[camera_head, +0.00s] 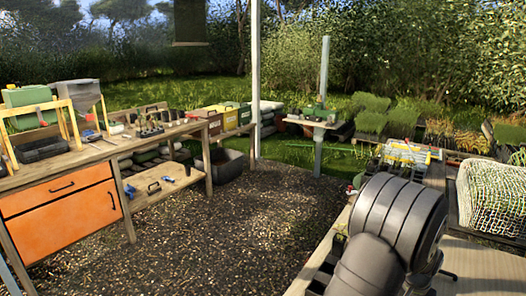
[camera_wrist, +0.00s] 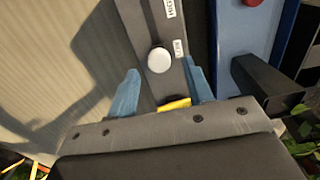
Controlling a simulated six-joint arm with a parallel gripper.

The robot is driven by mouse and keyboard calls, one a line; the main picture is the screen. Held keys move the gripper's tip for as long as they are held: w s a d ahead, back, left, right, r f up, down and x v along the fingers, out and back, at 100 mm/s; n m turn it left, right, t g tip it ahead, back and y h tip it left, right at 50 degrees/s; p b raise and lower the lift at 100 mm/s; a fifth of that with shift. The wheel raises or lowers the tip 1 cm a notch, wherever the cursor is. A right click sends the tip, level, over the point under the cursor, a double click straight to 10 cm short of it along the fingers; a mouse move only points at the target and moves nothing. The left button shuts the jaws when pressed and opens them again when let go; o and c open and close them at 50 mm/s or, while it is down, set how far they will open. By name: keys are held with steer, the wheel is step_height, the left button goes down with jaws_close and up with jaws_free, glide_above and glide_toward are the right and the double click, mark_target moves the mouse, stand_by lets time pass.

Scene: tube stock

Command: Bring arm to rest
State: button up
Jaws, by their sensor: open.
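My gripper (camera_wrist: 160,67) shows in the wrist view with its two blue fingers apart. A dark grey panel (camera_wrist: 150,20) with a white round knob (camera_wrist: 159,60) and labels reading "HIGH" and "LOW" shows between and beyond the fingers. I cannot tell whether a finger touches the panel. Nothing is clearly held. A small yellow piece (camera_wrist: 174,104) shows at the gripper's edge between the fingers. In the head view my dark arm fills the lower right, and the gripper is hidden or out of view.
A blue housing with a red button (camera_wrist: 251,2) stands right of the panel. A pale ribbed surface (camera_wrist: 50,70) lies left. In the head view a wooden bench with orange drawers (camera_head: 62,205) stands left, a post (camera_head: 255,80) mid-picture, and a netted white bundle (camera_head: 495,196) right. The gravel floor is clear.

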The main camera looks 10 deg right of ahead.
steer(key=shift+f, duration=0.85)
step_height(320, 180, up, 17)
step_height(320, 180, down, 16)
steer(key=shift+f, duration=0.1)
steer(key=s+a, duration=0.3)
steer(key=shift+s+a+f, duration=0.35)
step_height(320, 180, up, 20)
stand_by(0.6)
steer(key=shift+s+r, duration=0.1)
